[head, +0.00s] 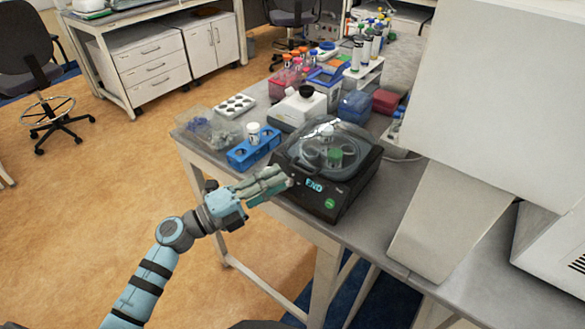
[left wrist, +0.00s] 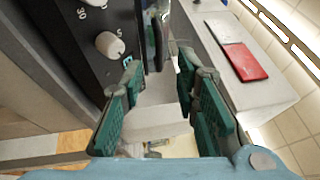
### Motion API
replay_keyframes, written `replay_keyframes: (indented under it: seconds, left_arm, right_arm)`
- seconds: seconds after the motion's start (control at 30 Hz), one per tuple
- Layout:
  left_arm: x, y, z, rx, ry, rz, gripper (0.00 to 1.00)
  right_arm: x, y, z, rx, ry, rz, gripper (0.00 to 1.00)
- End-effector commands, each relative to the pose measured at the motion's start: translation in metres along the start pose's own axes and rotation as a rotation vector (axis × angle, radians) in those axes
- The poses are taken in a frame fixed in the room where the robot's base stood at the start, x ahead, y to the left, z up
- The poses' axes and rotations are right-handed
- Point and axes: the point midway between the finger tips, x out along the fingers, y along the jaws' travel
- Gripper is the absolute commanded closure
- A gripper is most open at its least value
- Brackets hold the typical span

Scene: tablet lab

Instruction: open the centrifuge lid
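The centrifuge (head: 345,193) is a black box at the table's front edge, with a clear domed lid (head: 352,140). The lid looks down over the rotor, where a few capped tubes show through. My left gripper (head: 281,181) is at the centrifuge's front left corner, with its fingertips close to the casing; contact cannot be told. In the left wrist view the gripper (left wrist: 160,64) has its green-padded fingers apart. The dark front panel with a pale knob (left wrist: 110,45) is beside the left finger, and a dark curved bar (left wrist: 158,42) shows beyond the fingertips. My right gripper is not in view.
A blue tube rack (head: 254,149) with a white-capped pot stands left of the centrifuge. A white device (head: 298,108), coloured boxes and bottles crowd the bench behind. A large white machine (head: 490,110) stands to the right. The floor at left is open.

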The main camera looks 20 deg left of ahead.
Motion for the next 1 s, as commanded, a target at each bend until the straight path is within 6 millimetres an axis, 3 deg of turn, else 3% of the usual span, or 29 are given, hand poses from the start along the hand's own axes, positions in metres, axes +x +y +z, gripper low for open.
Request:
replay_keyframes:
  seconds: [0.1,0.3,0.57,0.77,1.0]
  left_arm:
    - [0.027,-0.003,0.000,-0.003,-0.001,-0.003,0.72]
    - [0.049,0.001,0.001,-0.001,-0.002,0.001,0.72]
    - [0.052,0.002,0.000,0.000,-0.002,0.003,0.72]
    - [0.051,0.002,0.001,0.000,-0.002,0.003,0.99]
    - [0.051,0.002,0.001,0.000,-0.002,0.003,1.00]
  right_arm:
    - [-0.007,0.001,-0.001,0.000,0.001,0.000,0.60]
    - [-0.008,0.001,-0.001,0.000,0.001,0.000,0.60]
    - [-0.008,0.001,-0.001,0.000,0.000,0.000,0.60]
    - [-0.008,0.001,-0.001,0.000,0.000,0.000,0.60]
    - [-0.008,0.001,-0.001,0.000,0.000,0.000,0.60]
